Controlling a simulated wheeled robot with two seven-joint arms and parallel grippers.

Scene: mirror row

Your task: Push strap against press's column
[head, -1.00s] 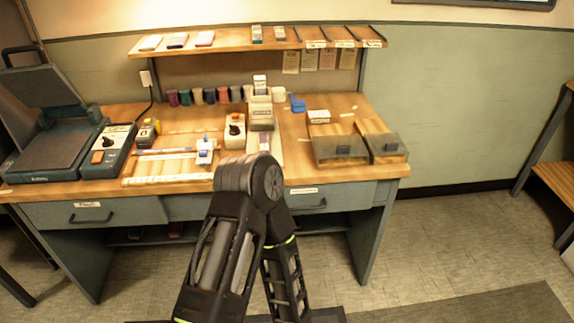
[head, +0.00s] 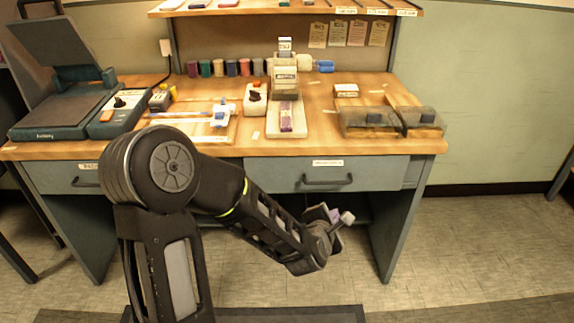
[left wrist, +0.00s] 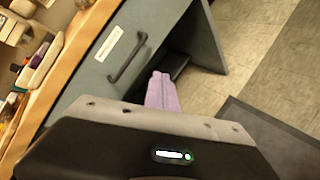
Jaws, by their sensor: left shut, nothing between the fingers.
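The press (head: 285,78) stands near the middle of the bench, with a beige column block over a pale base plate. A purple strap (head: 286,118) lies on that base in front of the column, pointing toward the front edge. I cannot tell whether its far end touches the column. My left gripper (head: 334,216) is in front of the bench's drawer, below the bench top and well apart from the strap. Its lilac fingers show in the left wrist view (left wrist: 162,90), shut and empty. My right gripper is not in view.
A drawer handle (head: 327,182) is close above my left gripper. A white switch box (head: 255,99) stands left of the press. Clear-fronted bins (head: 370,122) stand to the right. Spools (head: 232,68) line the back. Bare wood shows right of the press.

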